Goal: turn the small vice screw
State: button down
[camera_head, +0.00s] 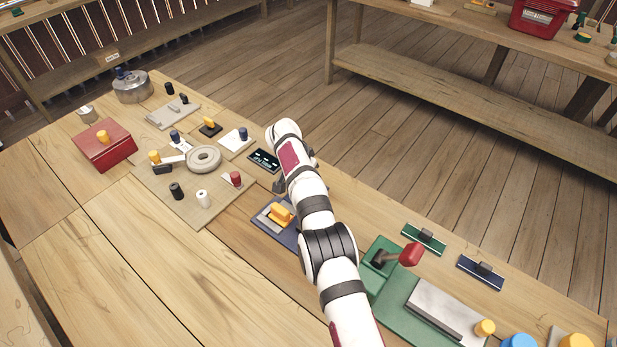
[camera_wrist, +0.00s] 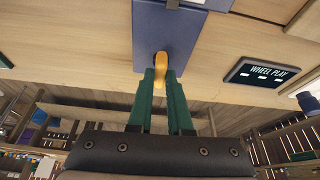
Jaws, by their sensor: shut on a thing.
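The small vice is a blue block (camera_wrist: 168,32) in the wrist view. Its yellow screw handle (camera_wrist: 160,62) sticks out from the near end. My gripper (camera_wrist: 160,78) has its green fingers shut on this handle. In the head view a blue base (camera_head: 262,229) with a yellow part (camera_head: 281,213) on top lies on the bench, just left of my arm. My arm hides its right side, and my fingertips cannot be made out there.
A dark "WHEEL PLAY" plate (camera_wrist: 262,72) lies to the right in the wrist view. In the head view a green fixture with a red-knobbed lever (camera_head: 411,254) stands right of my arm. A grey wheel (camera_head: 203,159) and several small knobs are at the left.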

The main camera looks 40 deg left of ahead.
jog(key=c, duration=0.8)
grip_release()
jog(key=shift+c, duration=0.2)
jog(key=v, duration=1.5)
jog(key=shift+r, duration=0.4)
